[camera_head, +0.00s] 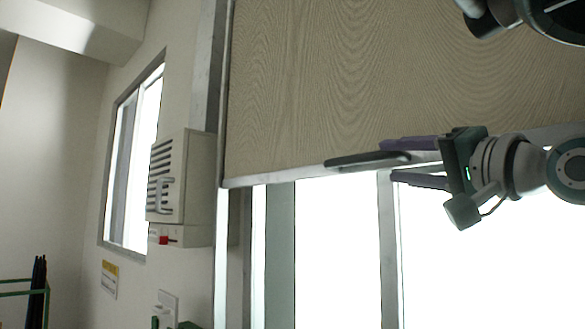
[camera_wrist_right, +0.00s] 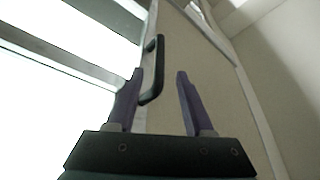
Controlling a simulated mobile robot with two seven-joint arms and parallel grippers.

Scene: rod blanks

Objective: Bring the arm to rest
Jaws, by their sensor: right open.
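My right gripper (camera_head: 388,162) is raised at the right of the head view, its purple fingers pointing left. It is open with nothing between its fingers. In the right wrist view the two purple fingers of my right gripper (camera_wrist_right: 158,85) stand apart. A dark handle (camera_head: 345,160) is at the lower edge of a wood-grained panel (camera_head: 330,85), just beyond the fingertips in the head view. The handle also shows in the right wrist view (camera_wrist_right: 155,72), beside the left finger; I cannot tell whether they touch. My left gripper is not in view.
A grey wall unit (camera_head: 182,185) with slots and a red switch hangs left of the panel. A window (camera_head: 132,160) is behind it. Bright glazing (camera_head: 337,255) lies below the panel. A green frame with dark rods (camera_head: 38,285) stands at lower left.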

